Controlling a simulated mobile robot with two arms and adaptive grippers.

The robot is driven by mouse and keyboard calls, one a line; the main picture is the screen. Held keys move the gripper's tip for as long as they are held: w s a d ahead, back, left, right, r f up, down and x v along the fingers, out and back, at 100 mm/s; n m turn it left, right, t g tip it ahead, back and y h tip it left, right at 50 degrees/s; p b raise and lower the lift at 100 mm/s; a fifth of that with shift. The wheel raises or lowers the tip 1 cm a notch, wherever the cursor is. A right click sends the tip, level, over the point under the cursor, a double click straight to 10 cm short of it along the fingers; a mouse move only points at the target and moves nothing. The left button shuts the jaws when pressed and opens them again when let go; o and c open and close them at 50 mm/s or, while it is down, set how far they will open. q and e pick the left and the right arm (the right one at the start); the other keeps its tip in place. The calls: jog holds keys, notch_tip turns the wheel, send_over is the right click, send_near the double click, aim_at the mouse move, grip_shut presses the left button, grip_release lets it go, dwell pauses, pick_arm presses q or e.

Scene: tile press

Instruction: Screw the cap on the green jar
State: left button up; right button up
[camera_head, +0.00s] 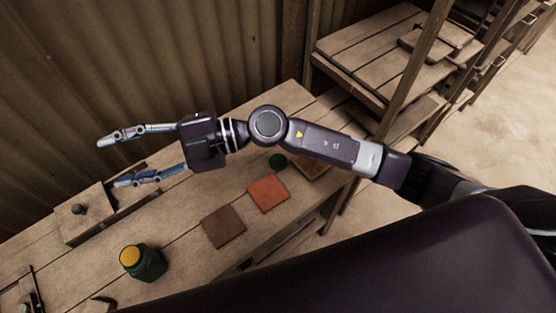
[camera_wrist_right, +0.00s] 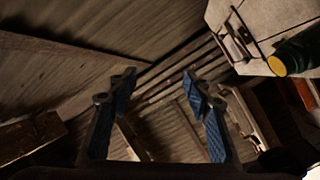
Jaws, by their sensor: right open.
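The green jar (camera_head: 149,268) stands on the wooden bench at the lower left of the head view. Its top is a yellow-orange disc (camera_head: 130,256); I cannot tell whether this is a lid or the contents. The jar also shows at the right edge of the right wrist view (camera_wrist_right: 302,50). A small round green piece (camera_head: 278,161), perhaps the cap, lies on the bench below my right forearm, partly covered by it. My right gripper (camera_head: 111,161) is open and empty above the bench, beyond the jar; its fingers also show in the wrist view (camera_wrist_right: 159,80). My left gripper is not in view.
An orange tile (camera_head: 268,193) and a brown tile (camera_head: 223,226) lie on the bench (camera_head: 185,248). A wooden block with a knob (camera_head: 85,212) stands at the left. A corrugated wall (camera_head: 130,70) runs behind. Wooden shelves (camera_head: 375,45) stand at the upper right.

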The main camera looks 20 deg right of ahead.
jog(key=w+d+f+n+g+h, duration=0.25)
jog(key=d+f+h, duration=0.85)
jog(key=f, duration=0.6)
jog(key=w+d+f+m+h, duration=0.1)
jog(key=w+d+h, duration=0.1)
jog(key=d, duration=0.5)
jog(key=w+d+m+t+h, duration=0.1)
jog(key=w+d+h, duration=0.1)
jog(key=d, duration=0.5)
jog(key=w+d+f+m+h, duration=0.1)
jog(key=w+d+h, duration=0.1)
jog(key=d, duration=0.5)
jog(key=shift+w+f+m+t+h, duration=0.25)
jog(key=shift+w+f+h, duration=0.05)
jog(key=shift+w, duration=0.2)
jog(key=shift+a, duration=0.15)
